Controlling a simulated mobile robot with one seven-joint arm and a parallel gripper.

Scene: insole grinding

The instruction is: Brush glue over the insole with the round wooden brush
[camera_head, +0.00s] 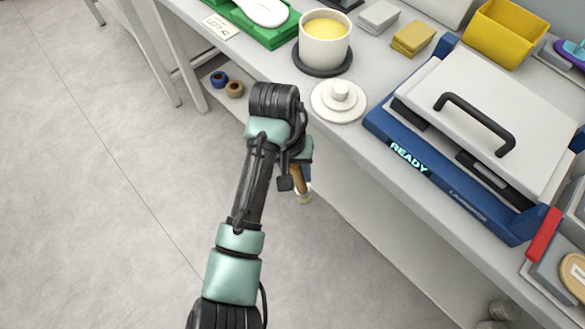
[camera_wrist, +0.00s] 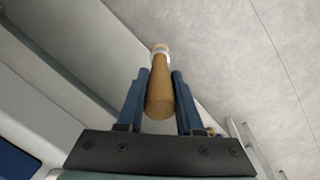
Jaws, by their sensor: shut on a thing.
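My gripper (camera_wrist: 160,76) is shut on the wooden handle of the round brush (camera_wrist: 160,98), seen from behind in the wrist view. In the head view the brush (camera_head: 298,178) hangs below my wrist, its pale end down, in front of the table edge and over the floor. A white insole (camera_head: 262,9) lies on a green tray (camera_head: 281,35) at the top, cut off by the frame. A white pot (camera_head: 325,50) of yellow glue (camera_head: 327,28) stands open on a dark round base (camera_head: 323,70). The brush is apart from both.
A white knobbed lid (camera_head: 338,104) lies near the table edge, beside the pot. A blue and white press (camera_head: 478,115) reading READY fills the table to the right. Grey (camera_head: 379,17) and yellow (camera_head: 412,38) blocks and a yellow bin (camera_head: 508,32) stand behind. The floor at left is clear.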

